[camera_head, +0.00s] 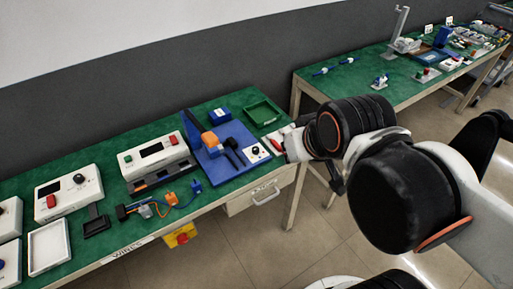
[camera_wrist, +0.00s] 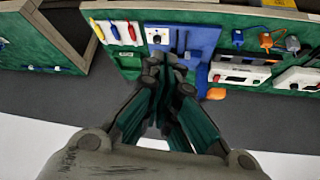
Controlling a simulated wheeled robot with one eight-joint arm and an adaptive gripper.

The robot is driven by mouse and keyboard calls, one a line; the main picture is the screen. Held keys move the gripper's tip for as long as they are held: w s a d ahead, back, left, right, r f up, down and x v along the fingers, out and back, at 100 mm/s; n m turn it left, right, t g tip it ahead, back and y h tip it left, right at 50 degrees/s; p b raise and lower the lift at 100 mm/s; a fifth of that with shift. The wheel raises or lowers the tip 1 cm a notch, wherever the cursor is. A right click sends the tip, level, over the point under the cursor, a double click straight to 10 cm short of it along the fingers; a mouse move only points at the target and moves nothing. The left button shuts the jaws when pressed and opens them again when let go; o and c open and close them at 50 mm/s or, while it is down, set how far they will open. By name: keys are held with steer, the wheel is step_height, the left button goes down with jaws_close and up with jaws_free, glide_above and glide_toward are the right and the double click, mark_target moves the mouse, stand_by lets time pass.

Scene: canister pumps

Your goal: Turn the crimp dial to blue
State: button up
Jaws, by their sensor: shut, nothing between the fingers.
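The crimp dial is a small black knob (camera_head: 254,151) on a white plate, on the right part of the blue crimp press base (camera_head: 228,160). In the wrist view the knob (camera_wrist: 157,38) shows on its white plate, just beyond my fingertips. My gripper (camera_wrist: 164,64) is shut and empty, its fingertips close together near the plate. I cannot tell whether they touch the dial. Colour marks around the knob are too small to read. In the head view my arm end is just right of the plate, and my fingers are hard to make out.
A white tray of red- and yellow-handled tools (camera_wrist: 117,32) lies beside the plate. The press has a blue and orange upright (camera_head: 209,138) and a black lever. A green tray (camera_head: 263,112) stands behind. Boxed devices (camera_head: 155,157) stand left. A second green bench (camera_head: 345,75) is at right.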

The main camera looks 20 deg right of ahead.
steer(key=o, duration=0.9)
steer(key=shift+w+r, duration=0.2)
steer(key=shift+o, duration=0.5)
steer(key=w+r+m+g+p, duration=0.1)
steer(key=w+m+g, duration=0.1)
steer(key=w, duration=0.5)
steer(key=shift+w+r+p, duration=0.15)
steer(key=shift+r+p, duration=0.15)
steer(key=shift+r, duration=0.1)
steer(key=m+g+p, duration=0.3)
steer(key=m+g, duration=0.2)
steer(key=m, duration=0.1)
glide_above(256, 148)
step_height(256, 148, down, 13)
step_height(256, 148, down, 14)
steer(key=b, duration=0.4)
steer(key=shift+r, duration=0.2)
jaws_close()
